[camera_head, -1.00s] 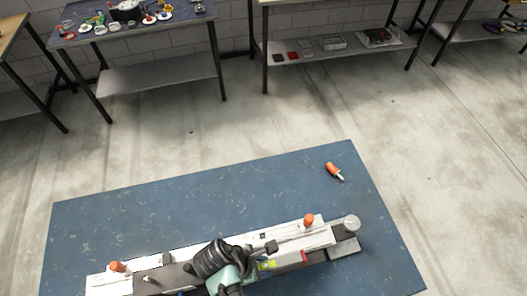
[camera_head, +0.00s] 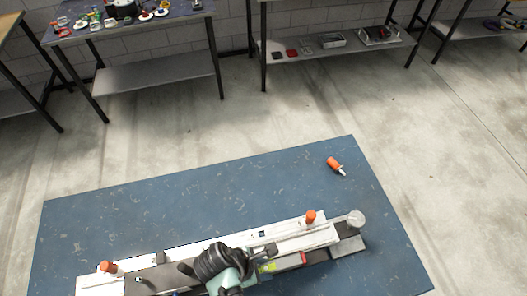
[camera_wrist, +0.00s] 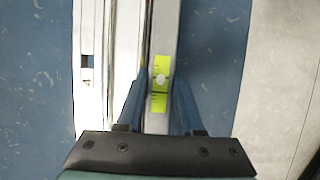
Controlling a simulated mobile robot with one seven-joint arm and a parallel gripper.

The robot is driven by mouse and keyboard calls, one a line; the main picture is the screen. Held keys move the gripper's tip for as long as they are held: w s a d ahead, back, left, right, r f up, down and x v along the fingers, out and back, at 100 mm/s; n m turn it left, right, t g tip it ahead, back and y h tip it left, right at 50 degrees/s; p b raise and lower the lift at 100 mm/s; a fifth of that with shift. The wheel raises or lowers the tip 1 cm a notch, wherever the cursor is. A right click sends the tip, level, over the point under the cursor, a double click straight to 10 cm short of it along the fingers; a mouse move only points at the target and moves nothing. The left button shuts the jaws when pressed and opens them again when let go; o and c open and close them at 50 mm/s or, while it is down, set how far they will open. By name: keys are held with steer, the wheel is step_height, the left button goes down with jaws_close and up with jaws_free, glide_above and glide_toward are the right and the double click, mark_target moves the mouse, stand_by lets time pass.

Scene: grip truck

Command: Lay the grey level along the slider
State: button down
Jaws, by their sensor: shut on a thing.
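The slider (camera_head: 287,231) is a long white and grey rail lying across the blue table, with orange knobs near both ends. The grey level (camera_wrist: 164,25) is a narrow bar with a yellow-green vial. In the wrist view it runs nearly parallel to the white rail (camera_wrist: 88,30), close along its right side. My gripper (camera_wrist: 160,108) is shut on the level, one blue finger on each side of the vial. In the head view my arm hides part of the level; its vial (camera_head: 267,267) and a red part show. I cannot tell whether the level touches the slider.
An orange-handled screwdriver (camera_head: 334,164) lies at the back right of the blue table (camera_head: 150,215). A round clear knob (camera_head: 356,218) stands at the slider's right end. Other benches stand along the far wall.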

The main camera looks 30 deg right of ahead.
steer(key=shift+c, duration=2.3)
jaws_free()
steer(key=v, duration=1.3)
